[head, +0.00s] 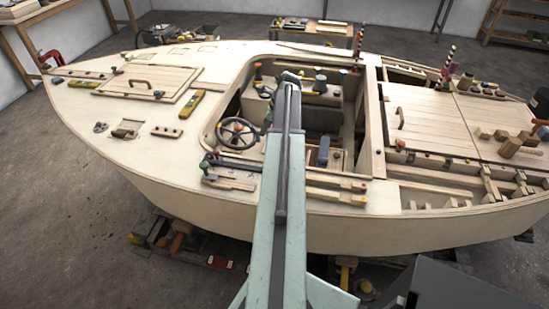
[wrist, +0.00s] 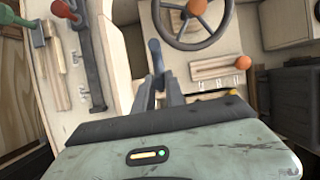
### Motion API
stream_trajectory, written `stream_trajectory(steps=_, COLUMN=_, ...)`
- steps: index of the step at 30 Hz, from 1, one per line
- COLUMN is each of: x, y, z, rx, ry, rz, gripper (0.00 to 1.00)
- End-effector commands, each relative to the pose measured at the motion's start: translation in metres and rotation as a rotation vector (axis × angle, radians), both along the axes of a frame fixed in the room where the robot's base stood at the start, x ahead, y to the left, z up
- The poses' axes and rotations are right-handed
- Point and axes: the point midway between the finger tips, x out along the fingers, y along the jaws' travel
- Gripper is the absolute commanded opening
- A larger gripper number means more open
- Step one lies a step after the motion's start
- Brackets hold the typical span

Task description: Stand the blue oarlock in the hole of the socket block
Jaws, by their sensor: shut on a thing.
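In the wrist view my gripper (wrist: 157,84) is shut on the blue oarlock (wrist: 154,54). The oarlock is a slim blue-grey piece with a rounded top end, standing out past the fingertips. Its lower part is hidden between the fingers. I cannot tell the socket block or its hole for certain in either view. In the head view my arm reaches over the hull's cockpit, and it hides the fingers and the oarlock.
A dark steering wheel (wrist: 192,18) is ahead, with a wooden block (wrist: 220,68) and an orange knob (wrist: 243,62) right of my fingers. Green (wrist: 30,22) and red (wrist: 64,10) handles are at left. The hull's foredeck (head: 110,115) has bare areas.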

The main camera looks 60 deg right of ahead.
Motion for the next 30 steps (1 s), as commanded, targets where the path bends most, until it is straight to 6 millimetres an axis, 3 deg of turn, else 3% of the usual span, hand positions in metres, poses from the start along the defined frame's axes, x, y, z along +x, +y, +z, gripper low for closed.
stream_trajectory(steps=1, x=-0.018, y=-0.003, z=-0.029, rx=0.000, ry=-0.002, rz=0.041, gripper=0.00)
stream_trajectory(steps=7, x=-0.049, y=-0.005, z=-0.045, rx=-0.003, ry=-0.006, rz=0.151, gripper=0.00)
stream_trajectory(steps=17, x=-0.050, y=-0.005, z=-0.045, rx=-0.005, ry=-0.006, rz=0.160, gripper=0.00)
stream_trajectory(steps=30, x=-0.049, y=-0.005, z=-0.070, rx=-0.005, ry=-0.006, rz=0.160, gripper=0.00)
